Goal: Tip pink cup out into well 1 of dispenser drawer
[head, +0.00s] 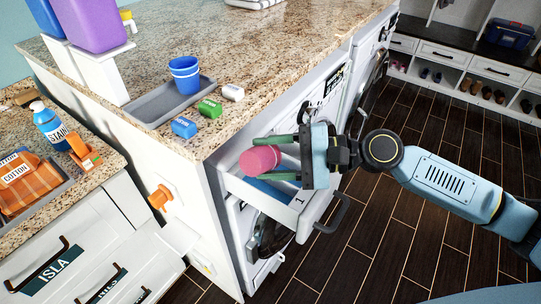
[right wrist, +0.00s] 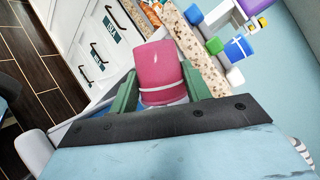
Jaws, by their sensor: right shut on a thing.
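The pink cup (head: 260,159) is held by my right gripper (head: 280,157), whose green fingers are shut on it. The cup lies tilted on its side, with its closed-looking end to the left in the head view. It is above the open dispenser drawer (head: 303,207), whose front has a "1" label. A blue surface shows inside the drawer below the cup. In the right wrist view the pink cup (right wrist: 161,74) sits between the green fingers (right wrist: 158,92). Its mouth and contents are hidden. My left gripper is not in view.
A stain bottle (head: 52,127) stands on the left counter.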

